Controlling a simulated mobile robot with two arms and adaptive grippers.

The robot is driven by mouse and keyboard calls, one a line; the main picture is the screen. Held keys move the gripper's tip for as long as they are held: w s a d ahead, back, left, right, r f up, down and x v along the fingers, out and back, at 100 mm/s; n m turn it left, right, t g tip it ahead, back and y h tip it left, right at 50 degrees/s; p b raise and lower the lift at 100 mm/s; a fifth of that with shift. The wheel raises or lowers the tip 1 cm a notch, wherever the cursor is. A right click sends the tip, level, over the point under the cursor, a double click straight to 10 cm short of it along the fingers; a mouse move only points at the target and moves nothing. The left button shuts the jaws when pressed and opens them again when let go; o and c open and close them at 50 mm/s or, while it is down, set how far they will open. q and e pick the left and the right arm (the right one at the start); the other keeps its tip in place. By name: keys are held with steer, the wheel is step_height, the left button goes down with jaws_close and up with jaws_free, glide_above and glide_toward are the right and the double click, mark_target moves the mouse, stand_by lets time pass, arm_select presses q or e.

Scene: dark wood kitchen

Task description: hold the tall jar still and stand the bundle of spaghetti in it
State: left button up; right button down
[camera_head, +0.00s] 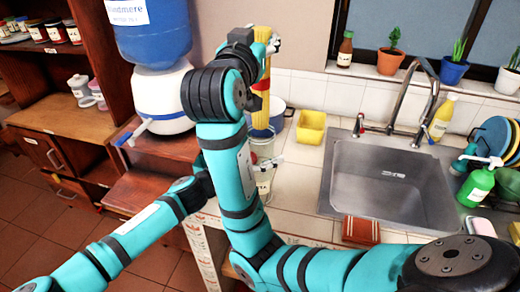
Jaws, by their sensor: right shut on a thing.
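The bundle of spaghetti (261,97) is yellow with a red band and stands roughly upright. My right gripper (268,44) is shut on its upper part, and the arm hides some of it. The tall jar (264,182) is clear, with a pale label, and stands on the counter below the bundle. The bundle's lower end is above or at the jar's mouth; I cannot tell if it is inside. My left gripper (268,163) is at the jar, mostly hidden behind my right arm, so its grip is unclear.
A blue-rimmed pot (283,112) and a yellow container (311,127) stand behind the jar. The sink (390,180) is to the right, with a brown box (361,231) in front. A water dispenser (158,100) stands left.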

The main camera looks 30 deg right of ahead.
mark_target(258, 89)
arm_select(q)
steer(key=c, duration=1.4)
steer(key=shift+a, duration=0.1)
arm_select(e)
steer(key=shift+s+a, duration=0.1)
stand_by(0.3)
steer(key=shift+f, duration=0.1)
steer(key=shift+f, duration=4.65)
steer(key=c, duration=0.8)
jaws_free()
steer(key=shift+a, duration=0.1)
